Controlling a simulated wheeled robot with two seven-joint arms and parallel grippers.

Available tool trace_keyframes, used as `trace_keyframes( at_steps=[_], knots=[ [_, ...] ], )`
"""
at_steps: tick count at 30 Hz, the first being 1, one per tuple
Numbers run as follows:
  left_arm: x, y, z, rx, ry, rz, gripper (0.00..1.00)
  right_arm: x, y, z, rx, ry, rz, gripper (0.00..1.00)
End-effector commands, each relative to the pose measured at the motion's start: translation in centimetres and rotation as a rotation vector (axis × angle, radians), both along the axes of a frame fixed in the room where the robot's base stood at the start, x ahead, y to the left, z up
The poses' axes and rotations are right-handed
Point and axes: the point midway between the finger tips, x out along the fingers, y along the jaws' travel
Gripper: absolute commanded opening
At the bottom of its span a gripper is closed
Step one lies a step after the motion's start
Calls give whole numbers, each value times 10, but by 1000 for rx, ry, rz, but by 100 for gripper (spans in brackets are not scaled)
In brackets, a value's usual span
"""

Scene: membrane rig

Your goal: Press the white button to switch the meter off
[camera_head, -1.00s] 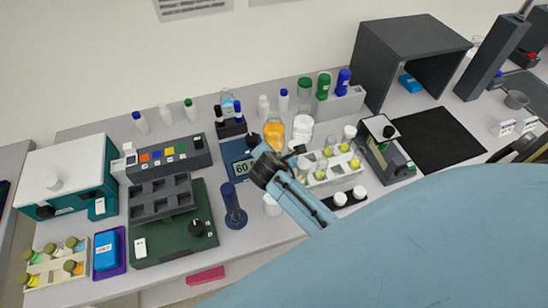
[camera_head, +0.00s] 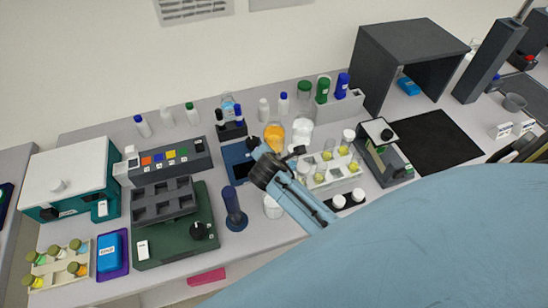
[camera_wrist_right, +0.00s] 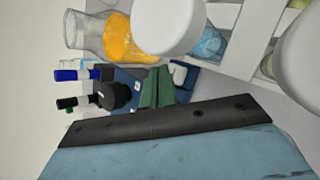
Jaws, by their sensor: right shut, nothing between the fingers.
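The blue meter (camera_head: 237,163) stands mid-bench in the head view, and its display is dark. Part of its blue body shows in the right wrist view (camera_wrist_right: 128,78). My right gripper (camera_head: 257,147) is over the meter's right side and covers part of it. In the right wrist view its green fingertips (camera_wrist_right: 158,86) are together, empty, and close to the meter. I cannot clearly make out the white button or whether the fingertips touch it. My left gripper is not in view.
A blue cylinder stand (camera_head: 234,212) is in front of the meter. A vial rack (camera_head: 330,174) stands to the right.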

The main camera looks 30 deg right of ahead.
Motion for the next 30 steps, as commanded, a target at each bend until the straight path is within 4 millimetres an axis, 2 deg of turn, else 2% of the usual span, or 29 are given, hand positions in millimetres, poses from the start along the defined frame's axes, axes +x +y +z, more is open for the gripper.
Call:
trace_keyframes(
  at_steps=[5,19,30],
  knots=[
    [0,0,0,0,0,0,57,1,0,7,0,-3,0,0],
    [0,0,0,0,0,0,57,0,0,53,-1,-3,-1,0],
    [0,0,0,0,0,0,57,0,0,60,0,0,0,0]
  ],
)
